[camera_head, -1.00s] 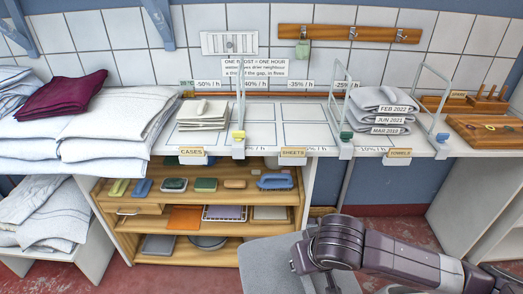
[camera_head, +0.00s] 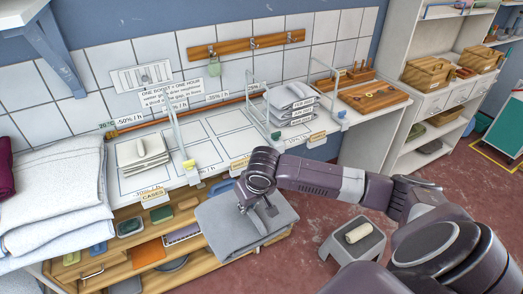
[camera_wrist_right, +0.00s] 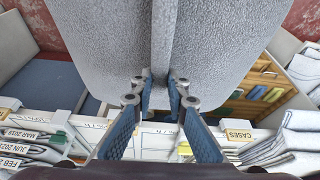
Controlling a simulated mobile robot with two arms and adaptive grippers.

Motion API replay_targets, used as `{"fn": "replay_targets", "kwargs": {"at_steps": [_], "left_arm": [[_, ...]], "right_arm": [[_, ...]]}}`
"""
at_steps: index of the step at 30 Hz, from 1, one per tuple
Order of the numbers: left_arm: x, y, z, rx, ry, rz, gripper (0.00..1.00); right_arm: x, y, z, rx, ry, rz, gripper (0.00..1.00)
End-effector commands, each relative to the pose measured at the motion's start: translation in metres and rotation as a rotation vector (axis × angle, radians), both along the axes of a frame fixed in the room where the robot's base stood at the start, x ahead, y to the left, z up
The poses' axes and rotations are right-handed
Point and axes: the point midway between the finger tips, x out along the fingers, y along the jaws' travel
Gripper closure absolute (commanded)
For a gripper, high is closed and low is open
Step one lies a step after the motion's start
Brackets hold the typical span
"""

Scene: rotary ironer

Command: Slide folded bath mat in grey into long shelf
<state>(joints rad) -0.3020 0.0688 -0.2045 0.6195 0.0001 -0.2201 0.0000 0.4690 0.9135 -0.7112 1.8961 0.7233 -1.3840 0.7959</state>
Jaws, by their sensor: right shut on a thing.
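The grey folded bath mat (camera_head: 238,229) hangs in front of the long shelf, over part of the lower wooden unit in the head view. My right gripper (camera_head: 262,208) is shut on the bath mat. In the right wrist view the fingers (camera_wrist_right: 160,86) pinch a raised middle ridge of the mat (camera_wrist_right: 105,40). The long white shelf (camera_head: 202,153) runs behind the mat, with metal dividers and labels along its front edge. The mat appears apart from the shelf. My left gripper is not in view.
White folded cloths (camera_head: 142,155) lie in the left bay and grey towels (camera_head: 292,102) in the right one; the middle bay looks bare. Wire dividers (camera_head: 183,140) separate them. A grey stool (camera_head: 353,248) with a cream roll stands on the floor, right.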

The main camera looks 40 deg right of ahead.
Motion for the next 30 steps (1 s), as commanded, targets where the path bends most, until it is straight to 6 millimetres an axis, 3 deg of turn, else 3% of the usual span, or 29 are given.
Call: {"fn": "replay_targets", "kwargs": {"at_steps": [1,3,10,16,30], "left_arm": [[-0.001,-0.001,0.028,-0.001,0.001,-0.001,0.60],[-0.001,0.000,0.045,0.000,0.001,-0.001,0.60],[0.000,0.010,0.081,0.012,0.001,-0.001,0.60],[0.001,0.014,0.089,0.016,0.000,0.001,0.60],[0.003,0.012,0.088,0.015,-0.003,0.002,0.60]], "right_arm": [[0.008,-0.013,0.027,0.000,-0.005,-0.016,1.00],[0.016,-0.029,0.040,0.002,-0.010,-0.030,1.00],[0.034,-0.068,0.070,0.003,-0.028,-0.064,1.00],[0.039,-0.082,0.076,0.003,-0.035,-0.075,1.00],[0.039,-0.082,0.076,0.003,-0.036,-0.075,1.00]]}}
